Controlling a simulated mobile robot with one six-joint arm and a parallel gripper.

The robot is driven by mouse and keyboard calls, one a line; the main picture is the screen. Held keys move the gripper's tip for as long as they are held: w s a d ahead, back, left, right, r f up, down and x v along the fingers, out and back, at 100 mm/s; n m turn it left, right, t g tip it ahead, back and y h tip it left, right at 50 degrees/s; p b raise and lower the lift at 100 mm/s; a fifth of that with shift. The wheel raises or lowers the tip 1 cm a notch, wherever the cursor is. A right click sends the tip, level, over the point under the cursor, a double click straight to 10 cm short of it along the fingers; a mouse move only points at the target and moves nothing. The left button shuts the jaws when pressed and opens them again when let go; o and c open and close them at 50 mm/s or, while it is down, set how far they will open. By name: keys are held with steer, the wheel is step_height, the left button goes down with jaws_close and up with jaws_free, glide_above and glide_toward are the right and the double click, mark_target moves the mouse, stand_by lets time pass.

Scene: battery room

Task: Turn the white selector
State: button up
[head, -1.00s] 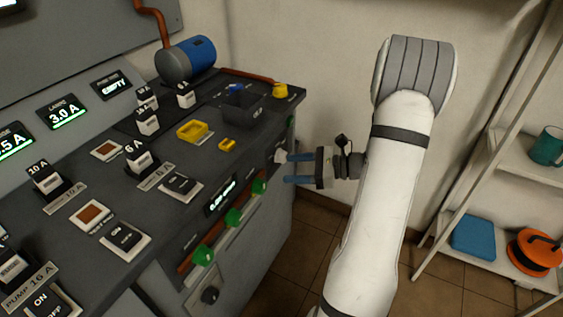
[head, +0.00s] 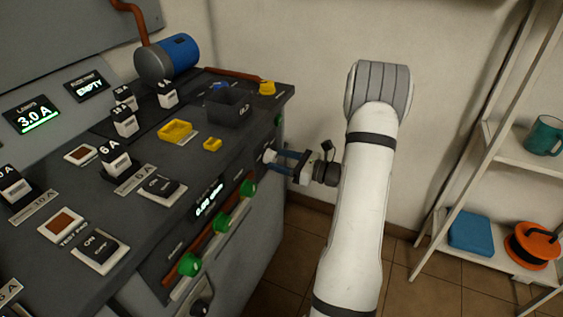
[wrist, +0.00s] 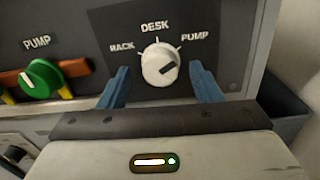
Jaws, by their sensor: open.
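The white selector (wrist: 160,66) is a round knob with a dark pointer mark, on the dark front panel in the wrist view. Labels RACK, DESK and PUMP stand around it. Its dark mark lies toward the upper right, roughly the PUMP side. In the head view the white selector (head: 269,156) shows at the right end of the console front. My gripper (wrist: 162,84) is open, with one blue finger on each side of the knob. In the head view my gripper (head: 276,162) reaches the panel from the right. I cannot tell whether the fingers touch the knob.
A green PUMP knob (wrist: 42,79) sits left of the selector. Several green knobs line the console front, including one (head: 221,221). A dark open bin (head: 229,108) stands on the console top. A shelf (head: 513,152) stands at the right.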

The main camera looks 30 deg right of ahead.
steer(key=shift+c, duration=0.4)
steer(key=c, duration=0.9)
steer(key=shift+a, duration=0.1)
